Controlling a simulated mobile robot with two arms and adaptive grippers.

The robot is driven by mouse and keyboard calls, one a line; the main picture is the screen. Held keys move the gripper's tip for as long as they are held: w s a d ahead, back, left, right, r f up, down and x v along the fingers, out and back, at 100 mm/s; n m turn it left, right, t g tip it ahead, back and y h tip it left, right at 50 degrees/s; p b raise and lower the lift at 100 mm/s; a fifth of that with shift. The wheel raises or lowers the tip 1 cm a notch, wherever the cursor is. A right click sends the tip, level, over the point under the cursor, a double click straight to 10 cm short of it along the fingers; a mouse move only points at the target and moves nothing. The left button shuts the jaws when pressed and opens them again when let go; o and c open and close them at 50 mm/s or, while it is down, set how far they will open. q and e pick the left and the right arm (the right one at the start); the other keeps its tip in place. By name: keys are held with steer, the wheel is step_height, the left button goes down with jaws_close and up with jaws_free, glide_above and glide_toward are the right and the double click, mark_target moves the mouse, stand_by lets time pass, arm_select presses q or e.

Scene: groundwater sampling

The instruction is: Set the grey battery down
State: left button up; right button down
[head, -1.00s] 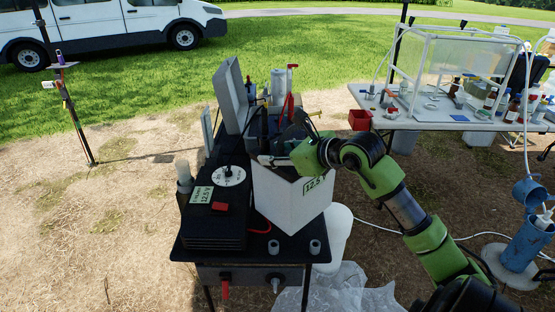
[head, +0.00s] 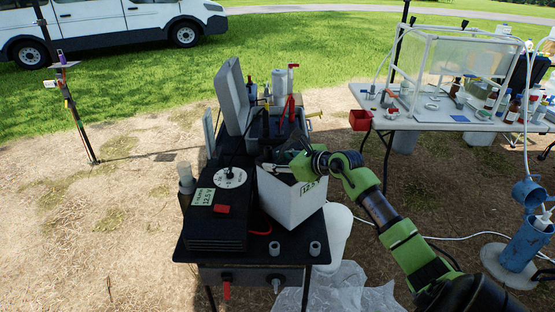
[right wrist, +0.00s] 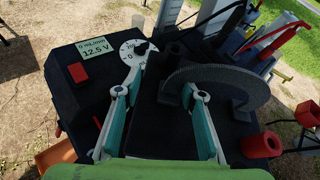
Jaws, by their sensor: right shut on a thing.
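The grey battery (head: 290,202) is a pale box with a dark top and a label on its side. In the head view it is tilted over the right part of the black table, right of the pump controller. My right gripper (head: 288,168) is shut on its top. In the right wrist view, the teal fingers (right wrist: 160,105) straddle the battery's dark top (right wrist: 155,125), beside its curved handle (right wrist: 220,78). The underside is hidden, so I cannot tell whether it touches the table. My left gripper is not in view.
The black controller (head: 217,225) with a dial and 12.5 V display fills the table's left. An open grey case (head: 232,97) and bottles stand behind. Two small grey caps (head: 275,249) (head: 315,248) sit at the front edge (head: 250,258). A white table (head: 450,121) stands at right.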

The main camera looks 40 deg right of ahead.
steer(key=shift+w+d+r, duration=0.35)
steer(key=shift+r, duration=0.05)
steer(key=shift+f+p, duration=0.5)
steer(key=shift+f, duration=0.8)
steer(key=c, duration=1.3)
jaws_free()
steer(key=shift+s+a+f, duration=0.15)
steer(key=shift+f, duration=0.3)
steer(key=shift+s+a+f, duration=0.1)
steer(key=shift+s+f, duration=0.05)
steer(key=shift+f, duration=0.3)
steer(key=shift+s+a+r, duration=0.1)
steer(key=shift+r, duration=0.15)
